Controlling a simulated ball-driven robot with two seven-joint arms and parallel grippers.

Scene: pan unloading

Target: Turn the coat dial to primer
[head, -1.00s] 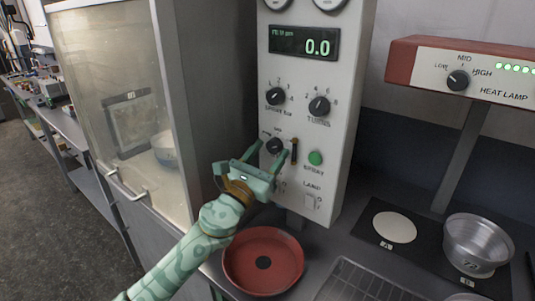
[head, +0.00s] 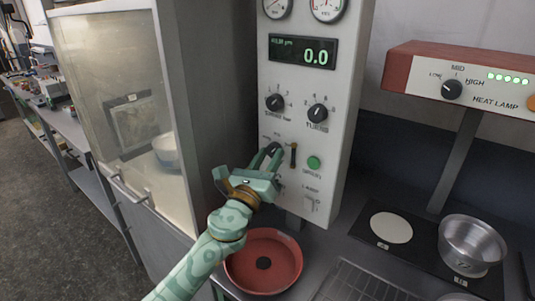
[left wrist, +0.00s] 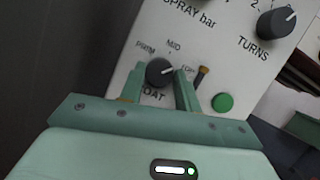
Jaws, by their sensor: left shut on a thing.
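The coat dial (left wrist: 159,71) is a small black knob on the pale control panel, with PRIM, MID and TOP marked around it. In the left wrist view its light pointer mark appears to face right, toward TOP. My left gripper (left wrist: 160,85) is shut on the dial, one finger on each side. In the head view my left gripper (head: 266,156) reaches the panel from below left, and its fingers hide most of the dial. My right gripper is in neither view.
Beside the coat dial are a small lever (head: 293,155) and a green button (head: 313,163). The spray bar dial (head: 275,102) and turns dial (head: 317,113) sit above. A red pan (head: 284,265) stands below, and a glass-fronted booth (head: 115,90) is at the left.

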